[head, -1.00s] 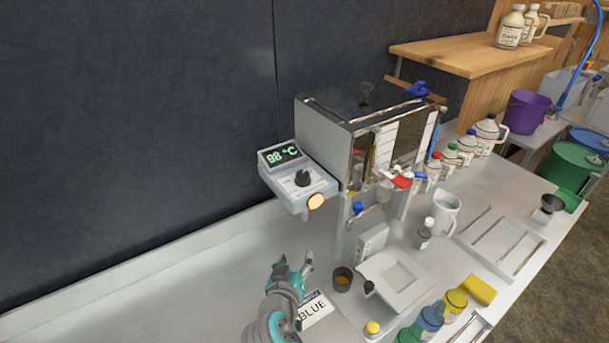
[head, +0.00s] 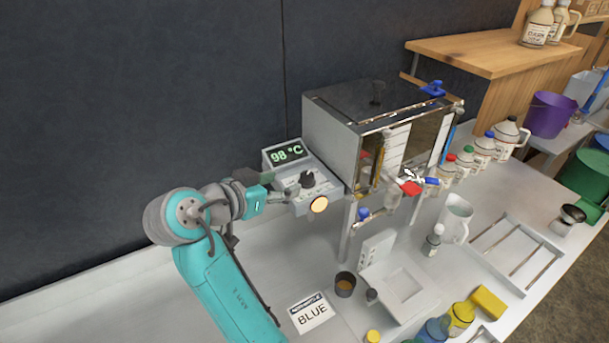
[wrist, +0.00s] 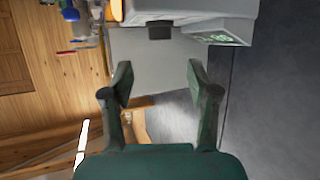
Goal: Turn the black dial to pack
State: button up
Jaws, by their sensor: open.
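The black dial (head: 307,179) stands on the sloping top of a grey control box, below a display (head: 286,152) reading 98 °C. In the wrist view the dial (wrist: 159,31) is a dark block beyond the fingertips, roughly midway between them. My gripper (wrist: 157,80) is open and empty, its two fingers apart. In the head view my gripper (head: 284,197) is at the left side of the control box, just short of the dial. The dial's labels are too small to read.
A BLUE card (head: 312,313) and a small dark cup (head: 345,284) lie on the counter below. The dark wall is close behind my arm.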

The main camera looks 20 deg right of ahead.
aim_at(308, 176)
jog(key=x, duration=0.9)
grip_shut()
jog(key=shift+s+n, duration=0.15)
jog(key=shift+n, duration=0.15)
jog(key=n+t+y, duration=0.4)
jog(key=n+y, duration=0.1)
jog(key=shift+s+d+t, duration=0.2)
jog(key=shift+d+t, duration=0.1)
jog(key=shift+d, duration=0.05)
jog(key=n+y, duration=0.2)
jog(key=n+t+y, duration=0.1)
jog(key=y, duration=0.1)
jog(key=shift+d+n, duration=0.2)
jog(key=shift+n, duration=0.2)
jog(key=shift+n+y, duration=1.1)
jog(key=shift+y, duration=0.5)
